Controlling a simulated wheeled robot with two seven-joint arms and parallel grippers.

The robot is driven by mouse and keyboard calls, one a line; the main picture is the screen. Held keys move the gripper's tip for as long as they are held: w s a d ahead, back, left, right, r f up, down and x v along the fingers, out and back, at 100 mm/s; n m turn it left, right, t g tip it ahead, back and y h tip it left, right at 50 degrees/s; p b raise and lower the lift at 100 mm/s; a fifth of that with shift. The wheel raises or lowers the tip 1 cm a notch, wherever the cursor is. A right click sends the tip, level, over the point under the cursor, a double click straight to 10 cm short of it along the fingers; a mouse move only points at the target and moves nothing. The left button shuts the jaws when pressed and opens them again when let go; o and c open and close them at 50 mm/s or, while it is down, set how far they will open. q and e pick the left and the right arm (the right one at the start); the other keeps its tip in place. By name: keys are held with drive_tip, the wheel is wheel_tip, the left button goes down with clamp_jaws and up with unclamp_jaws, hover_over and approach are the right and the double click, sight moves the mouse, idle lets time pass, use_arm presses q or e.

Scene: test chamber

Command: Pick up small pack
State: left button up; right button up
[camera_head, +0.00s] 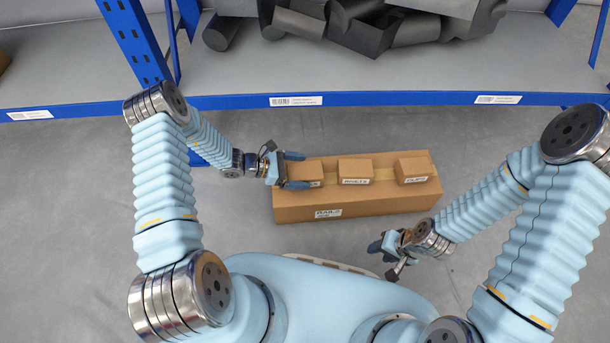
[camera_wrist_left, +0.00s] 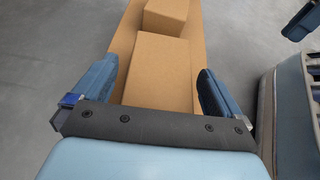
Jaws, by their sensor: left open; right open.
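Three small cardboard packs sit in a row on a large cardboard box (camera_head: 330,203). The left pack (camera_head: 306,173) lies between the fingers of my left gripper (camera_head: 298,171), which is open around it. The left wrist view shows this pack (camera_wrist_left: 160,68) between the two blue fingers, with no clear sign of a firm grip. The middle pack (camera_head: 355,169) and the right pack (camera_head: 413,169) stand apart from it, with white labels on their fronts. My right gripper (camera_head: 382,251) is open and empty, in front of the large box near its right half.
A blue-framed shelf (camera_head: 360,98) runs across the back, with dark grey blocks and tubes (camera_head: 330,22) on it. The grey floor (camera_head: 90,200) around the large box is clear. In the left wrist view, another pack (camera_wrist_left: 166,16) lies beyond the held-around one.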

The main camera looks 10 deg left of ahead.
use_arm(q)
drive_tip(key=shift+x, duration=1.1)
drive_tip(key=c, duration=1)
